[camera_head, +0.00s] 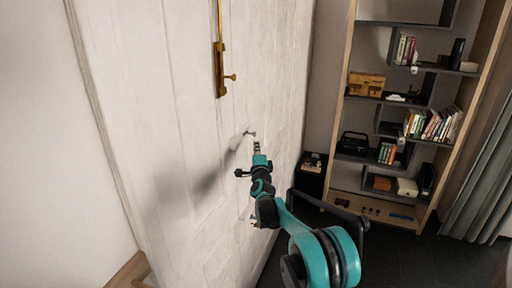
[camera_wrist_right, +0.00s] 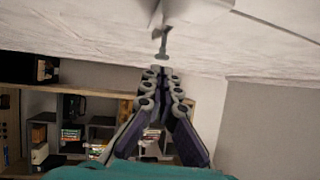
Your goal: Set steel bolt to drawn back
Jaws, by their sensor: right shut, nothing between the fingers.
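A small grey metal piece (camera_head: 249,133), which looks like the steel bolt's knob, sticks out from the white panelled surface in the head view. It also shows as a grey stem with a flat end (camera_wrist_right: 163,45) at the top of the right wrist view. My right gripper (camera_head: 257,148) is shut and empty, its fingertips just below that knob in the head view. In the right wrist view the fingertips (camera_wrist_right: 161,72) meet just short of the knob. I cannot tell whether they touch it. The bolt's body is mostly hidden or too small to make out. My left gripper is not in view.
A brass bolt (camera_head: 220,70) with a side knob is mounted higher on the white surface (camera_head: 150,95). A shelf unit (camera_head: 345,90) with books and boxes stands at the right, beside a grey curtain (camera_head: 478,195). Dark floor lies open at the lower right.

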